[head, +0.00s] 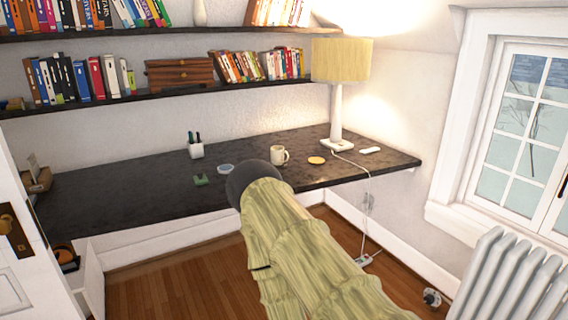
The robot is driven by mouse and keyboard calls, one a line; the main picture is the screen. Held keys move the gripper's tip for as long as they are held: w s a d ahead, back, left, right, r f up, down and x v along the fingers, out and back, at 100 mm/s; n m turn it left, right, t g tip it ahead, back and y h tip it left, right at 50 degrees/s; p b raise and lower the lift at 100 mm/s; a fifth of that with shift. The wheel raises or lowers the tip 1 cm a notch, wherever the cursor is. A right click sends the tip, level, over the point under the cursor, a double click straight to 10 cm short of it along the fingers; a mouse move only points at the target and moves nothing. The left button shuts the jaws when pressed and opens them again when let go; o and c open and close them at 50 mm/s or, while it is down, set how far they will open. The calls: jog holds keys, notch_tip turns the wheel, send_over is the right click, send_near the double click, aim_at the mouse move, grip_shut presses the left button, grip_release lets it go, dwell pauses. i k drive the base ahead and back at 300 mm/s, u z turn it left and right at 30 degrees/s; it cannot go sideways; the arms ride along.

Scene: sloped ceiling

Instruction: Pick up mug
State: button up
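A small cream mug (279,155) stands upright on the dark desk (120,197), right of the middle, with its handle showing on the right. My arm reaches up from the lower right, and its dark rounded end covers part of the desk just in front and to the left of the mug. The fingers of my gripper do not show; they are hidden beyond the arm or out of view. Nothing is seen touching the mug.
A lamp (340,90) stands behind and right of the mug. An orange disc (317,160), a blue round item (226,169), a green item (201,180) and a pen cup (196,147) lie around it. Bookshelves hang above. A radiator (510,280) stands at right. The left desk is mostly clear.

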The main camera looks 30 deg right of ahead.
aim_at(277, 151)
jog(key=z, duration=1.6)
jog(key=i, duration=2)
jog(key=u, duration=0.85)
jog(key=i, duration=0.8)
jog(key=u, duration=0.7)
